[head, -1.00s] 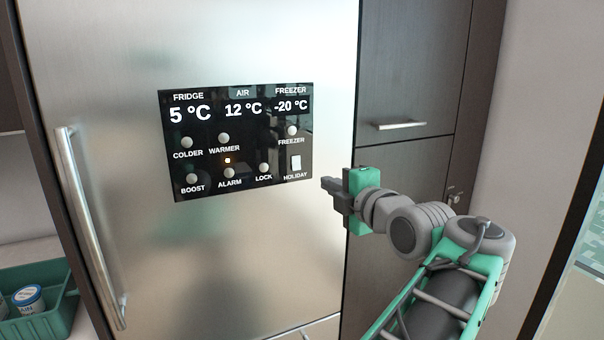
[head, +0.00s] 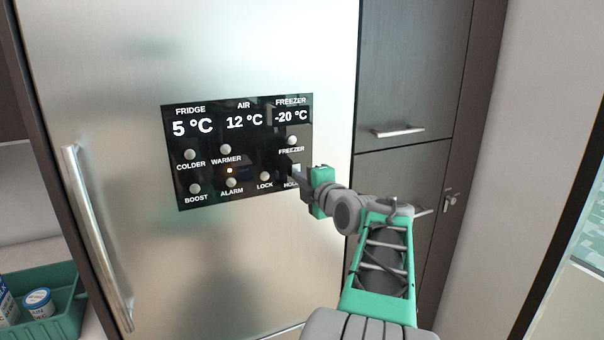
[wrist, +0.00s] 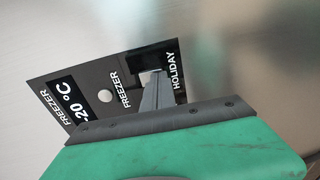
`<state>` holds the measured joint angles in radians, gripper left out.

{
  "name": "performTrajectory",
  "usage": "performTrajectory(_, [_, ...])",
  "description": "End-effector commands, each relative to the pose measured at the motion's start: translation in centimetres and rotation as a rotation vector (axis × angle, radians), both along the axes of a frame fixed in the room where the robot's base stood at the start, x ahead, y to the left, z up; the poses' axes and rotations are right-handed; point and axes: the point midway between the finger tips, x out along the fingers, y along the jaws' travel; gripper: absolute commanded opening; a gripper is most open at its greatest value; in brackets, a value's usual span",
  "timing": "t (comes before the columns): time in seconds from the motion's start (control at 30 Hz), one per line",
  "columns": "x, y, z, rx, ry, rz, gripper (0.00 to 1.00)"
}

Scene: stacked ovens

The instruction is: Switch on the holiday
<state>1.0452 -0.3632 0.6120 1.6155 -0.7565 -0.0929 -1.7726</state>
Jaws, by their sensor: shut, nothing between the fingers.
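The black control panel (head: 255,148) is on the steel fridge door and shows 5 °C, 12 °C and -20 °C. The white holiday switch (head: 297,167) is at its lower right, mostly hidden behind my gripper (head: 289,170). In the wrist view, a small pale part of the switch (wrist: 149,73) shows at the fingertips (wrist: 153,82), beside the HOLIDAY label. My gripper is shut and empty, its tips at or very close to the switch; I cannot tell whether they touch. The switch's position is hard to make out.
The round freezer button (head: 292,140) is just above, and the lock button (head: 264,176) is to the left. A small orange light (head: 229,170) glows above the alarm button (head: 231,182). A long door handle (head: 95,235) and a green basket (head: 55,310) are at left.

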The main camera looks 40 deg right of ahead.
Motion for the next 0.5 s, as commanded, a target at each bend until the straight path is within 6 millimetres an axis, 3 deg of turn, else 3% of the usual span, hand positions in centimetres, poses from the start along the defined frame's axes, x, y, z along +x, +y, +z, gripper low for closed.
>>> performTrajectory(0.3, [0.1, -0.1, -0.1, 0.0, -0.001, -0.001, 0.0])
performTrajectory(0.5, [0.4, -0.2, -1.2, -0.008, -0.027, -0.001, 0.0])
